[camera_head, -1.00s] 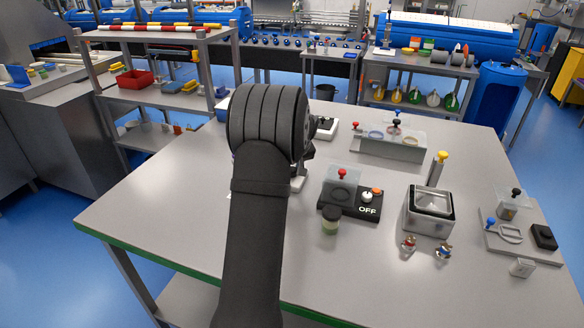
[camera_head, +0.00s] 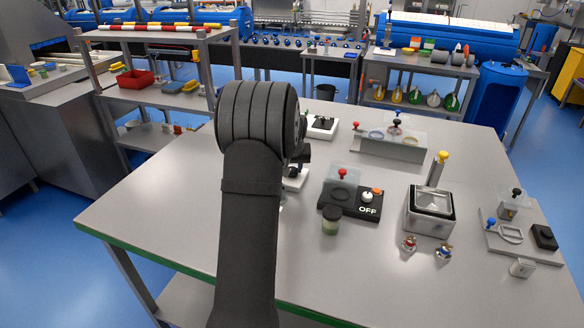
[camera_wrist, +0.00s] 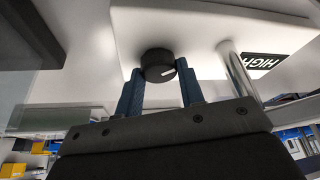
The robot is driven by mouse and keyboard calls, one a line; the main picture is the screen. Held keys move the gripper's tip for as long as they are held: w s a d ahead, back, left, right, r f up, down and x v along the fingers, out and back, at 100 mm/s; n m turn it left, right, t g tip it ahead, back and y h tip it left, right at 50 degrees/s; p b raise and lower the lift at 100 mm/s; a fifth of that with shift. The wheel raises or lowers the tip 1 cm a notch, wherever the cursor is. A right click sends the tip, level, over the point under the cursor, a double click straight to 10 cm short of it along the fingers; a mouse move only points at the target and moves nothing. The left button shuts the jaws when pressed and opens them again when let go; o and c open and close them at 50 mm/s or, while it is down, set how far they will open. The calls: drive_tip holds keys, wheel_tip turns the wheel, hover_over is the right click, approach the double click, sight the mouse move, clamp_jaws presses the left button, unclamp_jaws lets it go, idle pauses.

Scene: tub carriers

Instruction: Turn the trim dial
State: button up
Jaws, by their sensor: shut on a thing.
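The trim dial (camera_wrist: 158,65) is a round black knob with a white pointer mark, set on a pale panel (camera_wrist: 205,22) in the wrist view. My gripper (camera_wrist: 160,82) has its two blue fingers on either side of the dial and is shut on it. The pointer mark faces toward the right finger. A black label reading HIGH (camera_wrist: 263,62) is on the panel to the right. In the head view my arm hides the dial and most of my gripper.
A metal post (camera_wrist: 238,72) stands close to the right of my gripper in the wrist view. On the table (camera_head: 160,205), a black OFF box (camera_head: 368,210), a small jar (camera_head: 331,220) and a clear-topped metal box (camera_head: 430,228) stand right of my arm. The table's left front is clear.

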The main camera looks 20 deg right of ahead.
drive_tip(key=o, duration=1)
drive_tip(key=v, duration=1.7)
drive_tip(key=shift+s+r, duration=0.15)
drive_tip(key=shift+r, duration=0.05)
